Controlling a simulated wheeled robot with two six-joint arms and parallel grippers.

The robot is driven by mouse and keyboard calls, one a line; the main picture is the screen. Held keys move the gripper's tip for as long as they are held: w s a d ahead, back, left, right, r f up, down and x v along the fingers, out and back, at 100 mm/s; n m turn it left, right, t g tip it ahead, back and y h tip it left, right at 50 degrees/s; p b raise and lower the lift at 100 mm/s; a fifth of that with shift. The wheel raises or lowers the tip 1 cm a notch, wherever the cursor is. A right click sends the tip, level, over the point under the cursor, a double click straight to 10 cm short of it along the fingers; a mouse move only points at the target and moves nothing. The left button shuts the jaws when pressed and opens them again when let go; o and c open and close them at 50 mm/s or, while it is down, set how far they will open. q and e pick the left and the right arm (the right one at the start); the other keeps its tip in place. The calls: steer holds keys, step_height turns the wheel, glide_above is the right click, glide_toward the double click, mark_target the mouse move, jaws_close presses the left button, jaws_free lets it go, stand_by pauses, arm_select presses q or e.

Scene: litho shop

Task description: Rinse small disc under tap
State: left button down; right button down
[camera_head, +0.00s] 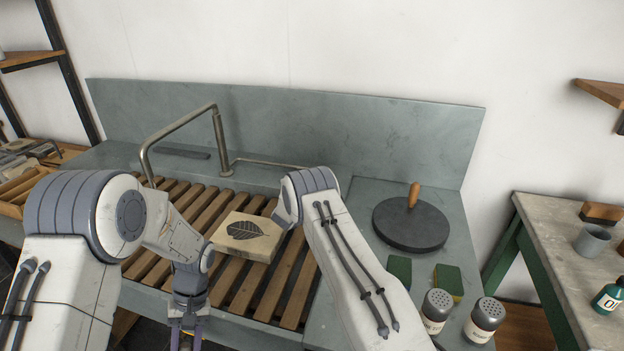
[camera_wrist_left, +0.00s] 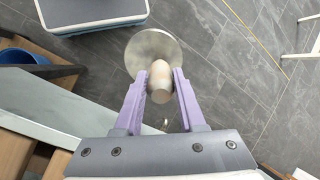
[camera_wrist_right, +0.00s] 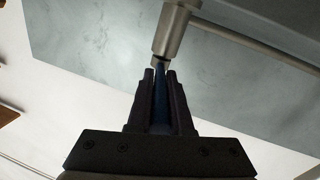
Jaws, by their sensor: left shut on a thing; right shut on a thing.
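My left gripper (camera_wrist_left: 160,78) is shut on the pale rounded handle of the small disc (camera_wrist_left: 150,47), a grey metallic round plate, with floor visible beyond. In the head view, my left gripper (camera_head: 186,332) points down at the front edge of the sink; the disc is mostly out of that view. The bent metal tap (camera_head: 180,124) rises at the back of the slatted sink. My right gripper (camera_wrist_right: 160,80) is shut on a dark blue piece (camera_wrist_right: 160,100) at a metal tap fitting (camera_wrist_right: 171,32). My right arm hides that gripper in the head view. I see no water flowing.
A stone block with a leaf print (camera_head: 245,236) lies on the wooden slats (camera_head: 195,207). A large dark disc with a wooden handle (camera_head: 411,227), green sponges (camera_head: 399,269) and two shakers (camera_head: 437,309) stand on the right counter. A side table (camera_head: 560,232) stands further right.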

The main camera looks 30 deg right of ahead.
arm_select(q)
steer(key=shift+r, duration=0.1)
arm_select(e)
steer(key=shift+a+r, duration=0.1)
steer(key=c, duration=0.9)
jaws_free()
steer(key=shift+c, duration=0.2)
steer(key=shift+o, duration=0.5)
arm_select(q)
steer(key=shift+f+b, duration=0.85)
arm_select(e)
steer(key=v, duration=1.2)
